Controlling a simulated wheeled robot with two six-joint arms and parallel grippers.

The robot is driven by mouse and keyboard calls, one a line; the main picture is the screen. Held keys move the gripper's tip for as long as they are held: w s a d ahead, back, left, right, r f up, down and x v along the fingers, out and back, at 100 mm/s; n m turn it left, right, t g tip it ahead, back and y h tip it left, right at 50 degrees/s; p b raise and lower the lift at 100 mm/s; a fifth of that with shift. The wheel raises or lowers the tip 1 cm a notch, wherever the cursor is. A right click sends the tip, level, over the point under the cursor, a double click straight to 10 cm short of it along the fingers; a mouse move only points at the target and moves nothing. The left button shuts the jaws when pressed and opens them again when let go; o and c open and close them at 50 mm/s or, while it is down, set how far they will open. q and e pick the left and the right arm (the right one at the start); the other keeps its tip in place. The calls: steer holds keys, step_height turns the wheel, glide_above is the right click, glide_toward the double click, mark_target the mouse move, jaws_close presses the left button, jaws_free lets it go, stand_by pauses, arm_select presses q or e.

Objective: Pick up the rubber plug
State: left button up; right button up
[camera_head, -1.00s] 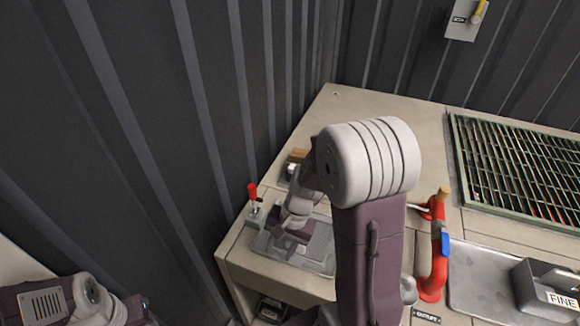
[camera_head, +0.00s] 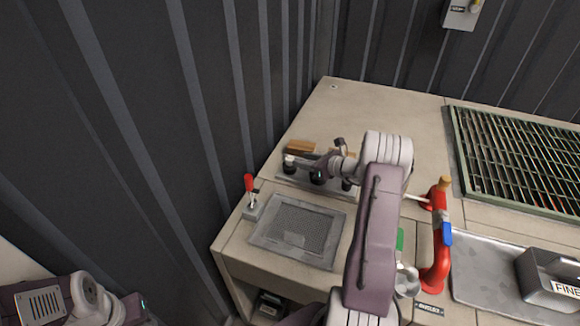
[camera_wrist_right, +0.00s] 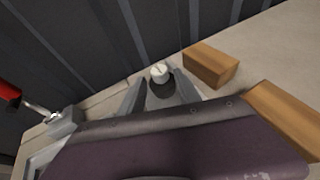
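Several small dark plug-like pieces stand in a row on a light tray (camera_head: 283,180) at the back left of the counter. The leftmost one has a white top (camera_head: 290,160); I cannot tell for sure which is the rubber plug. My right gripper (camera_head: 305,163) is over this row, pointing left toward the white-topped piece. In the right wrist view, the white-topped dark piece (camera_wrist_right: 160,73) shows between the two grey fingers of the gripper (camera_wrist_right: 158,92), which are apart. My left arm is at the lower left; its gripper is out of view.
Wooden blocks (camera_head: 301,147) lie behind the row; one also shows in the right wrist view (camera_wrist_right: 211,66). A mesh-bottomed tray (camera_head: 298,230) is in front. A red pipe (camera_head: 437,270) rises right of my arm.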

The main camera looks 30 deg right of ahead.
mark_target(290, 159)
steer(key=x, duration=0.5)
steer(key=shift+a+f, duration=0.1)
steer(key=shift+f, duration=0.15)
steer(key=shift+s, duration=0.1)
jaws_close()
steer(key=shift+r, duration=0.2)
step_height(290, 159, up, 10)
steer(key=p, duration=0.1)
steer(key=shift+f, duration=0.1)
